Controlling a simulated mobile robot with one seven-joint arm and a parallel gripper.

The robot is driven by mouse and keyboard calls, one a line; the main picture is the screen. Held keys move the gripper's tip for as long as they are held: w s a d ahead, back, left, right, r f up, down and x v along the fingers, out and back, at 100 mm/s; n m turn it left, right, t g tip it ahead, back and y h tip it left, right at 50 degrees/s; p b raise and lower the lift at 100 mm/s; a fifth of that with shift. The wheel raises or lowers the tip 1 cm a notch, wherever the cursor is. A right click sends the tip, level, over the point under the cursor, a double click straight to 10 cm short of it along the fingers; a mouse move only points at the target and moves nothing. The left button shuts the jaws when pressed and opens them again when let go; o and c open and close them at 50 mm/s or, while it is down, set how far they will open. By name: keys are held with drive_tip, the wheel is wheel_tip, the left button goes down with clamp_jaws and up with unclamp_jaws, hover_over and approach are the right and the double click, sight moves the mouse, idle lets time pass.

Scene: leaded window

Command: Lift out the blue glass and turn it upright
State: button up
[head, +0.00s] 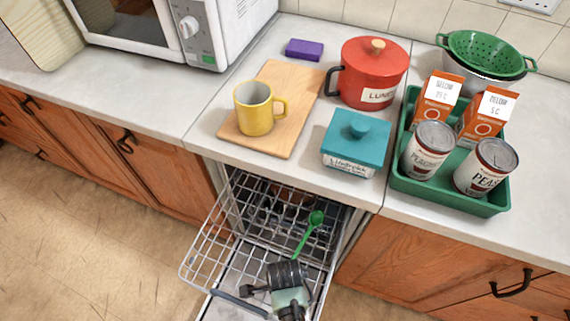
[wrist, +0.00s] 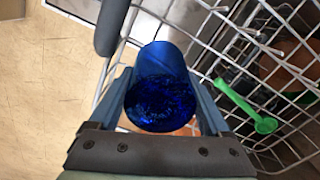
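The blue glass (wrist: 162,62) is dark, see-through blue and fills the middle of the wrist view. Its round, darker end faces the camera, and its paler wall runs away from it. My gripper (wrist: 161,80) has one finger along each side of the glass, and both seem to press on its wall. In the head view my gripper (head: 286,276) is over the pulled-out dishwasher rack (head: 196,252), and the glass cannot be made out there. I cannot tell for sure which end of the glass is the rim.
A green spoon (head: 309,233) leans in the rack. On the counter stand a yellow mug (head: 254,112) on a cutting board (head: 290,95), a teal box (head: 355,145), a red pot (head: 372,75) and a green tray (head: 445,190) with cans and cartons. Bare counter lies left of the board.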

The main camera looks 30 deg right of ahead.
drive_tip(key=c, duration=0.8)
